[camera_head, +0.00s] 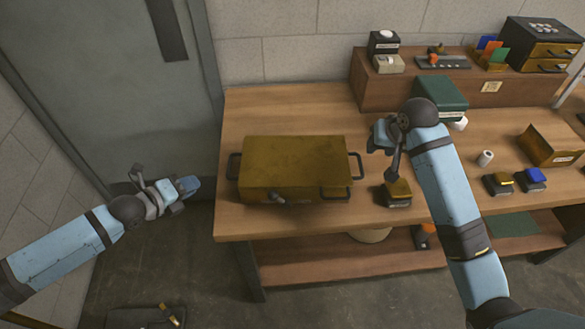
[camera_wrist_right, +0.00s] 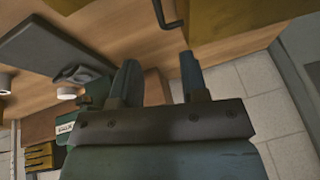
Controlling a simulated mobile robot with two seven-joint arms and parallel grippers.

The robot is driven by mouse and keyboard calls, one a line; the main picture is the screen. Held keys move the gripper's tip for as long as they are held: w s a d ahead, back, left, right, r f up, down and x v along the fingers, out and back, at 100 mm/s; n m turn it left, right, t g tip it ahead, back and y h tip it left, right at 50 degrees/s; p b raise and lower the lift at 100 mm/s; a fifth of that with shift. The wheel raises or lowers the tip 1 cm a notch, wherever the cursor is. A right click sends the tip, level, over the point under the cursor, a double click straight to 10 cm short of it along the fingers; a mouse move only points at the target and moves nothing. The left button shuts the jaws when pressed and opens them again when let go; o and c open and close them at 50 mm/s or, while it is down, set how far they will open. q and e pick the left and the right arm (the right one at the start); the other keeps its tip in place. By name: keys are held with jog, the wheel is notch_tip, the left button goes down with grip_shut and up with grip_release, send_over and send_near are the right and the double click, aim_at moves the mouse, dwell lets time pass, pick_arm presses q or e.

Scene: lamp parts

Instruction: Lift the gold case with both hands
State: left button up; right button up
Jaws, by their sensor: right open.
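The gold case (camera_head: 292,163) lies flat and closed on the wooden table near its left end. It has dark handles on its left side (camera_head: 233,166), right side (camera_head: 358,166) and front. My left gripper (camera_head: 192,186) is off the table's left edge, apart from the left handle; whether its jaws are open is unclear. My right gripper (camera_head: 374,136) is above the table, a little right of the case and apart from the right handle. In the right wrist view its two fingers (camera_wrist_right: 160,78) are spread and empty, with the gold case (camera_wrist_right: 225,25) and a dark handle (camera_wrist_right: 168,15) beyond them.
The table (camera_head: 240,110) carries a gold-topped stamp-like block (camera_head: 397,192) right of the case, a green box (camera_head: 440,92) behind my right arm, and a brown box (camera_head: 553,145) at right. A raised wooden shelf (camera_head: 375,92) stands at the back. A grey door (camera_head: 110,80) is at left.

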aim_at(229, 168)
pick_arm(q)
jog(key=shift+s, duration=0.1)
pick_arm(e)
jog(key=shift+s+d, duration=0.1)
pick_arm(q)
jog(key=x, duration=1.4)
jog(key=shift+r, duration=0.1)
pick_arm(e)
jog(key=x, duration=1.4)
jog(key=shift+s+r, duration=0.1)
pick_arm(q)
jog(key=c, duration=0.3)
pick_arm(e)
jog(key=c, duration=0.3)
pick_arm(q)
grip_shut()
pick_arm(e)
grip_shut()
